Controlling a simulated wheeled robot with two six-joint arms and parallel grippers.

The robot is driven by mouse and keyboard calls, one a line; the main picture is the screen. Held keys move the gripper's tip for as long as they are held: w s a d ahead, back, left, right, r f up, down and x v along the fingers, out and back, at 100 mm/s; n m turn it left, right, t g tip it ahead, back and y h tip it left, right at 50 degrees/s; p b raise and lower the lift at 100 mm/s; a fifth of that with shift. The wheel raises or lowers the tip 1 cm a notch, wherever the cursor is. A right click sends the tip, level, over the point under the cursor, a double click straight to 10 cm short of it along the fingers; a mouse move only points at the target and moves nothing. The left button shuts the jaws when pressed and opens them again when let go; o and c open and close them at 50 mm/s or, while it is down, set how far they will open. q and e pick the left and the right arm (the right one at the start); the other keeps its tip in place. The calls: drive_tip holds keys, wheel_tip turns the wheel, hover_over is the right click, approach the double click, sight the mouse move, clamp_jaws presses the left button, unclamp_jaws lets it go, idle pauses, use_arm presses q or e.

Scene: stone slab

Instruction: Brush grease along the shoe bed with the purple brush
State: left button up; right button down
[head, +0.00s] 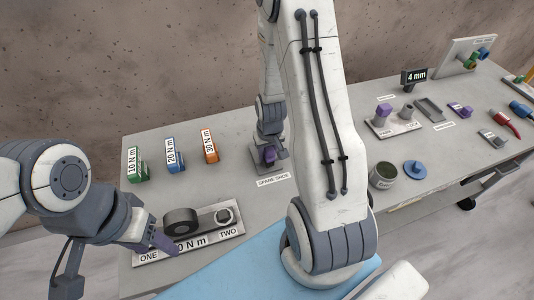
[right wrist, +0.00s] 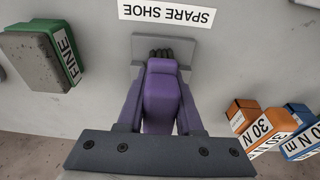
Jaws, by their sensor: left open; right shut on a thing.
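The purple brush (right wrist: 162,95) is between the fingers of my right gripper (right wrist: 162,75), which is shut on it. Its dark bristle end is over a grey plate (right wrist: 145,45) beside the "SPARE SHOE" label; I cannot tell whether it touches. In the head view my right gripper (head: 270,155) is at the same grey plate (head: 259,171), partly hidden by my arm. My left gripper (head: 158,243) is open, near the "ONE" end of a plate (head: 205,238) that carries a dark roller (head: 180,221). No thing is seen between its fingers. I cannot tell which part is the shoe bed.
Green (head: 137,166), blue (head: 175,155) and orange (head: 209,146) torque blocks stand at the back left. A green-sided "FINE" block (right wrist: 45,55) lies beside the right gripper. An open tin (head: 383,176) and a blue lid (head: 414,169) stand right of my arm. More fittings fill the far right.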

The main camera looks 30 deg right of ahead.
sight(273, 181)
use_arm(q)
drive_tip(key=shift+f, duration=0.5)
use_arm(e)
drive_tip(key=s+f, duration=0.1)
drive_tip(key=s, duration=0.1)
drive_tip(key=s+a+f+g, duration=0.1)
drive_tip(key=s+f, duration=0.1)
drive_tip(key=s+a+f+g, duration=0.1)
drive_tip(key=s, duration=0.1)
drive_tip(key=shift+s+f+y, duration=0.1)
drive_tip(key=shift+f+y, duration=0.2)
drive_tip(key=shift+r+p, duration=0.8)
drive_tip(key=shift+r, duration=0.1)
drive_tip(key=shift+w+d+r+p, duration=0.1)
drive_tip(key=shift+w+r+p, duration=0.1)
drive_tip(key=shift+r+p, duration=0.4)
drive_tip(key=shift+w+r+p, duration=0.15)
drive_tip(key=shift+r+p, duration=0.35)
drive_tip(key=shift+p, duration=0.1)
use_arm(q)
wheel_tip(273, 181, up, 8)
drive_tip(key=p, duration=0.4)
drive_tip(key=shift+w+d, duration=0.15)
drive_tip(key=shift+w, duration=0.15)
use_arm(e)
wheel_tip(273, 181, up, 5)
drive_tip(key=shift+w+r, duration=0.15)
